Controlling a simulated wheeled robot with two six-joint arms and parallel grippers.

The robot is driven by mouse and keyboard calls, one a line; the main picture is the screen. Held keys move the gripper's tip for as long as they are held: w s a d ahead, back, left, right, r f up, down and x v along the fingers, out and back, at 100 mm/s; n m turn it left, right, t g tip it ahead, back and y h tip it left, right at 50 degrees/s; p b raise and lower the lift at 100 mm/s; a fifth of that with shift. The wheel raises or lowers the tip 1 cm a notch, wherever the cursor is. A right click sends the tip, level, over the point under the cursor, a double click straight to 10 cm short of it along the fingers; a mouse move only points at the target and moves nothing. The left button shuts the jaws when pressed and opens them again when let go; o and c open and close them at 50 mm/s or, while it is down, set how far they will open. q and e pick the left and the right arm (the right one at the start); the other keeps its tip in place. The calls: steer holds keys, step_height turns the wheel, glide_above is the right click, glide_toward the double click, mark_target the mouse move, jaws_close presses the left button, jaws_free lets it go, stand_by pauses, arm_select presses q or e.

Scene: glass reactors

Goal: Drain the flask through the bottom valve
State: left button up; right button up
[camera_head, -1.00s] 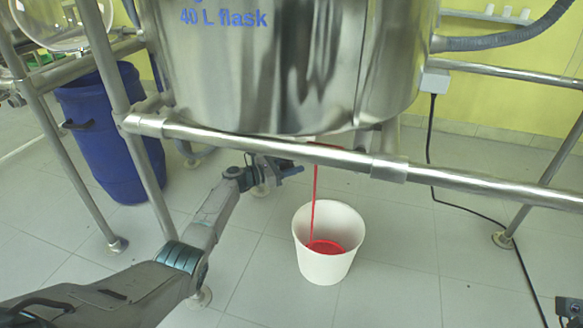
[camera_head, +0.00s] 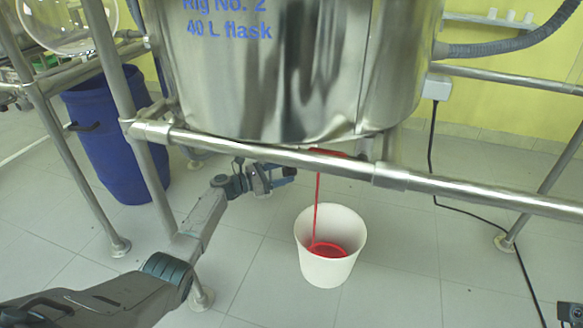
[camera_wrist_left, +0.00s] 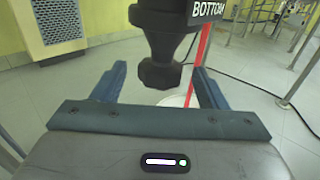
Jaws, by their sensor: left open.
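The steel-jacketed 40 L flask (camera_head: 280,85) hangs inside a tube frame. Under it a red handle (camera_head: 328,153) shows in part behind the front rail. A thin stream of red liquid (camera_head: 317,200) runs from the flask's underside into a white bucket (camera_head: 327,272), with red liquid inside. My left gripper (camera_head: 285,177) is below the front rail, left of the stream. In the left wrist view its fingers (camera_wrist_left: 160,85) stand apart. A black valve part (camera_wrist_left: 160,50) with a label reading "BOTTOM" (camera_wrist_left: 208,9) hangs between and beyond them; I cannot tell if they touch.
The front steel rail (camera_head: 280,157) crosses above my left gripper. A blue barrel (camera_head: 115,140) stands at the left behind the frame legs. A black cable (camera_head: 470,218) runs along the floor at the right. Tiled floor around the bucket is clear.

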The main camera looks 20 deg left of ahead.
arm_select(q)
steer(key=p+v, duration=0.1)
steer(key=v, duration=0.5)
steer(key=shift+r, duration=0.1)
stand_by(7.3)
